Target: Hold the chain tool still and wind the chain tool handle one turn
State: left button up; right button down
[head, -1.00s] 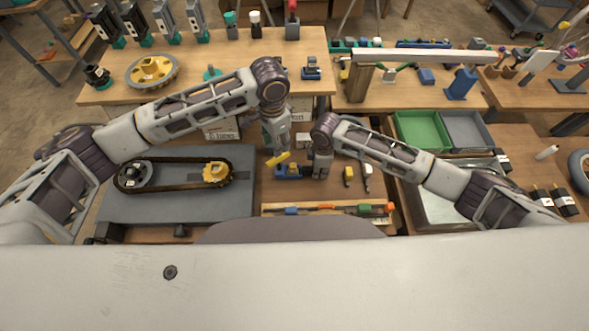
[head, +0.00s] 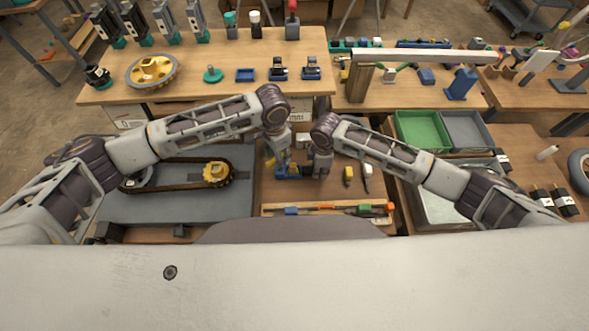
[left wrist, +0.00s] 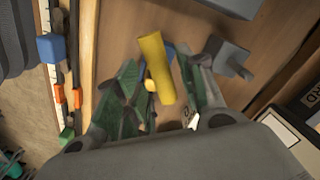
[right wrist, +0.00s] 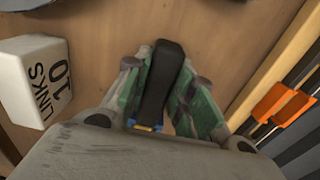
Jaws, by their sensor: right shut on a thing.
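The chain tool (head: 291,172) is a small blue body low on the wooden table, mostly hidden by my grippers in the head view. Its yellow handle (left wrist: 156,68) shows in the left wrist view, standing between the fingers of my left gripper (left wrist: 168,75), with gaps at both sides. The left gripper is open, and it also shows in the head view (head: 281,164). My right gripper (head: 319,169) is shut on the black part of the chain tool (right wrist: 161,80), seen between its fingers in the right wrist view.
A grey board (head: 180,209) with a chain around sprockets lies at left. A white "10 LINKS" block (right wrist: 35,82) is beside the right gripper. Yellow (head: 348,176) and white items stand at right.

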pick_arm(q)
jog(key=shift+f, duration=1.3)
grip_shut()
jog(key=shift+m, duration=0.3)
